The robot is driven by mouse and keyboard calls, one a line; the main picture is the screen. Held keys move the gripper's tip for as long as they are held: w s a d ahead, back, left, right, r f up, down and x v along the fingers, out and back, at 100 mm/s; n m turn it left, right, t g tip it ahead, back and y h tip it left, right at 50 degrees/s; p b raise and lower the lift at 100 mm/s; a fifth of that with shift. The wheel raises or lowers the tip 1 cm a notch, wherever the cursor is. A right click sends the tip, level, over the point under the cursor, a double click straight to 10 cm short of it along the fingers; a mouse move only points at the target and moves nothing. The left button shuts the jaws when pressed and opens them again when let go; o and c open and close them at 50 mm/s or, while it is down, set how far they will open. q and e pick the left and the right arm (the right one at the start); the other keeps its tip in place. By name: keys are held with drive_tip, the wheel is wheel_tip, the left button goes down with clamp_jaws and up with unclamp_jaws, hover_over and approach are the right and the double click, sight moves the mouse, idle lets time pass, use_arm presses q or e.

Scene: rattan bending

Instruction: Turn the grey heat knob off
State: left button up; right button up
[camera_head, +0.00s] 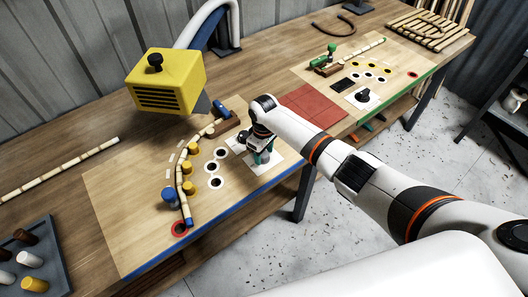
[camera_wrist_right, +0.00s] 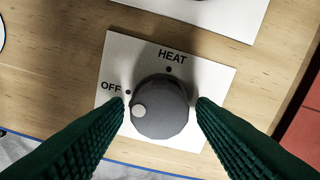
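The grey heat knob (camera_wrist_right: 160,107) sits on a white plate (camera_wrist_right: 218,78) marked OFF and HEAT in the right wrist view. Its pale dot is at the knob's left side, near the OFF mark and slightly below it; the HEAT mark is above the knob. My right gripper (camera_wrist_right: 160,104) has its green fingers on either side of the knob, with a narrow gap showing at each side. In the head view my right gripper (camera_head: 262,157) is over the white plate (camera_head: 273,169) and hides the knob. My left gripper is not in view.
A yellow heater box (camera_head: 165,80) stands left of my right arm. A curved rattan strip (camera_head: 181,160) lies among yellow and blue pegs on the board (camera_head: 120,215). A red mat (camera_head: 313,108) and a second board with another dark knob (camera_head: 363,96) lie to the right.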

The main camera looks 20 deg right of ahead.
sight(264, 154)
drive_tip(key=shift+o, duration=0.3)
wheel_tip(264, 154, up, 12)
drive_tip(key=b, duration=0.2)
idle(0.3)
